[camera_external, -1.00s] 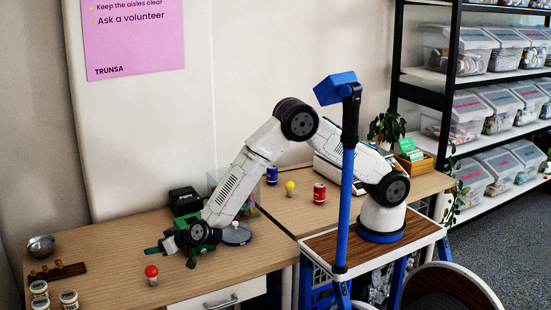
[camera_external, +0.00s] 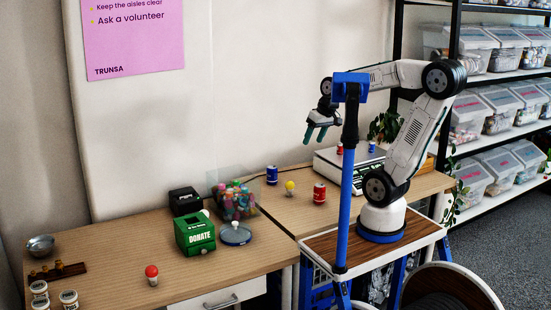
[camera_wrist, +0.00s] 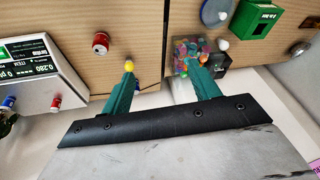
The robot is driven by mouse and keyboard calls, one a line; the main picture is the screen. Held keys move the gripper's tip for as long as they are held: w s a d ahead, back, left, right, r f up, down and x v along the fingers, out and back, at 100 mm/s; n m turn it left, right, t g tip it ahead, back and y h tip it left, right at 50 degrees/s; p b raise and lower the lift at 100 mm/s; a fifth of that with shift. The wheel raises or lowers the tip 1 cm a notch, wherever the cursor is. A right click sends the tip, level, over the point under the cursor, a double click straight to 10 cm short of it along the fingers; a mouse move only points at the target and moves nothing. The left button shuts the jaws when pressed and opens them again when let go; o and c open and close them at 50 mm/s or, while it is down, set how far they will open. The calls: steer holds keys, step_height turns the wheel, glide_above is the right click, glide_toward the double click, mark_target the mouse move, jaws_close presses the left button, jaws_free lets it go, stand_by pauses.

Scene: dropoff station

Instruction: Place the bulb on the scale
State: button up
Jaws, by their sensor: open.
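A yellow bulb (camera_external: 290,186) stands on the table left of a red can; it also shows in the wrist view (camera_wrist: 129,66), just beyond one fingertip. A red bulb (camera_external: 152,272) stands on the left part of the table, near its front edge. The white scale (camera_external: 327,170) is at the back right; its display reads about 0.280 in the wrist view (camera_wrist: 62,84). Small red (camera_wrist: 55,103) and blue (camera_wrist: 9,101) items, too small to identify surely, are on or at it. My gripper (camera_external: 315,136) is open and empty, high above the table, its fingers pointing down.
A red can (camera_external: 319,193) and blue can (camera_external: 272,175) flank the yellow bulb. A green donation box (camera_external: 195,235), clear bin of colored items (camera_external: 235,201), black box (camera_external: 186,201) and blue-white disc (camera_external: 236,235) stand left. A metal bowl (camera_external: 40,246) is far left.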

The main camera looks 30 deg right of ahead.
steer(key=shift+o, duration=0.5)
steer(key=s+d+f+m+g+h, duration=0.1)
steer(key=s+d+m+g+h, duration=0.1)
steer(key=s+d, duration=0.8)
steer(key=shift+s+f+m, duration=0.3)
steer(key=shift+s+f, duration=0.1)
steer(key=shift+s, duration=0.25)
steer(key=shift+w+a, duration=0.1)
